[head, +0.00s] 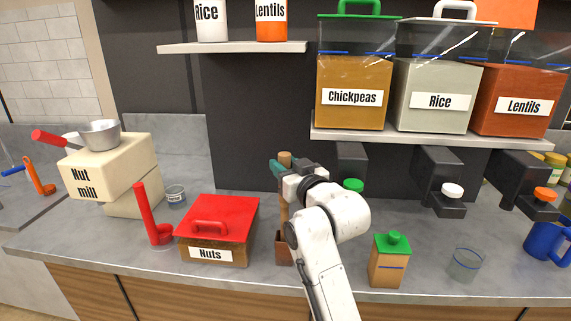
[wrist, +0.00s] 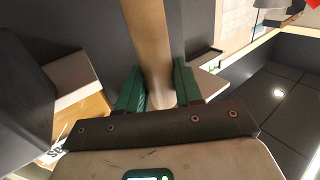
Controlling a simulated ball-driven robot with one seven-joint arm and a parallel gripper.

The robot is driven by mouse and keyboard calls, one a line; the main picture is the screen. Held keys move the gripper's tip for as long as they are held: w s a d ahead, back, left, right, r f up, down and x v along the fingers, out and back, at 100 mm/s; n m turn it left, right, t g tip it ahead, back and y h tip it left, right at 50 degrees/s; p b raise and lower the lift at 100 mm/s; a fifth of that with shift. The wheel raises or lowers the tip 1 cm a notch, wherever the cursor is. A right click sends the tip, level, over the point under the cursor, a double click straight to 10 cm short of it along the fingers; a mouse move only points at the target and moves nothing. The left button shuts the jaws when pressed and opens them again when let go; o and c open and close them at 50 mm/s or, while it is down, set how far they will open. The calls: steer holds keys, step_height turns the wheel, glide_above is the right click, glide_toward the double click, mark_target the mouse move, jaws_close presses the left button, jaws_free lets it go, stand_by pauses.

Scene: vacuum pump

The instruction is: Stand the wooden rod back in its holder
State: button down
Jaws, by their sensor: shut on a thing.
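The wooden rod (head: 284,211) stands nearly upright in the head view, its top (head: 285,158) showing just above my gripper. My gripper (head: 281,169) is shut on the rod near that top, with green fingers on either side. In the wrist view the rod (wrist: 148,40) runs between the green fingers of my gripper (wrist: 159,90). A small brown wooden holder (head: 283,248) stands on the counter directly below the rod in the head view. The rod's lower end meets the holder's upper part in the picture; I cannot tell whether it is inside. My arm hides part of the right side.
The red-lidded Nuts box (head: 213,247) stands close to the left of the holder. A red scoop (head: 148,215) stands farther left. A green-lidded wooden box (head: 387,270) and a clear glass (head: 465,264) stand to the right. Dark dispensers (head: 438,178) hang under the shelf.

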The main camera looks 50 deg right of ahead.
steer(key=shift+f+b, duration=1.2)
steer(key=shift+f, duration=0.85)
steer(key=c, duration=0.7)
jaws_free()
steer(key=shift+o, duration=0.2)
steer(key=b+v, duration=0.1)
steer(key=v, duration=0.9)
steer(key=shift+s+b, duration=0.3)
steer(key=shift+s, duration=0.1)
steer(key=shift+a, duration=0.1)
